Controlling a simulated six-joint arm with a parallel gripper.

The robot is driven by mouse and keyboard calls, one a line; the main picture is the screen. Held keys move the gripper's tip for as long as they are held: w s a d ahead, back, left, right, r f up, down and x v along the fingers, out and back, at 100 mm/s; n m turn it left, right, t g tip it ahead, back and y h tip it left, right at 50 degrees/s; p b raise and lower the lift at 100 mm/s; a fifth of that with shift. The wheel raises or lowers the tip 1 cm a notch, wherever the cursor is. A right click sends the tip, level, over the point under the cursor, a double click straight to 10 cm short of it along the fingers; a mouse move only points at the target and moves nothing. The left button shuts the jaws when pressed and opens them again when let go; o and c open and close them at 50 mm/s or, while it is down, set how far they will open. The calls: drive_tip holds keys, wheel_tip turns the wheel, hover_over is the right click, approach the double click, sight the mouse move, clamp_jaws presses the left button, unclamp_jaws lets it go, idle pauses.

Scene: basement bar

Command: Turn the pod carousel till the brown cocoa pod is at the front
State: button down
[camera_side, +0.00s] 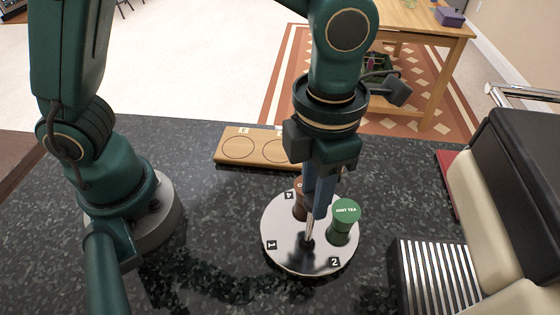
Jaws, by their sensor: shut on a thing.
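The pod carousel (287,254) is a round pale disc on the dark counter, with number tags 1, 2 and 4 showing. A green pod (346,212) marked MINT TEA stands upright on its right side. A brown pod (299,208) stands at its back left, near tag 4, partly hidden behind my gripper; its lettering is mostly covered. My gripper (308,239) points down at the middle of the disc. It is shut on what looks like the carousel's centre knob, which the fingers largely hide.
A wooden board (240,149) with circle outlines lies behind the carousel. To the right stand a black and cream machine (510,170) and a ribbed metal grille (440,275). The counter (215,235) left of the carousel is clear. A wooden table (445,60) stands beyond the counter.

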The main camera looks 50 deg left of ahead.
drive_tip(key=shift+m, duration=0.7)
drive_tip(key=c, duration=0.5)
unclamp_jaws()
drive_tip(key=shift+c, duration=0.2)
drive_tip(key=shift+r, duration=2.6)
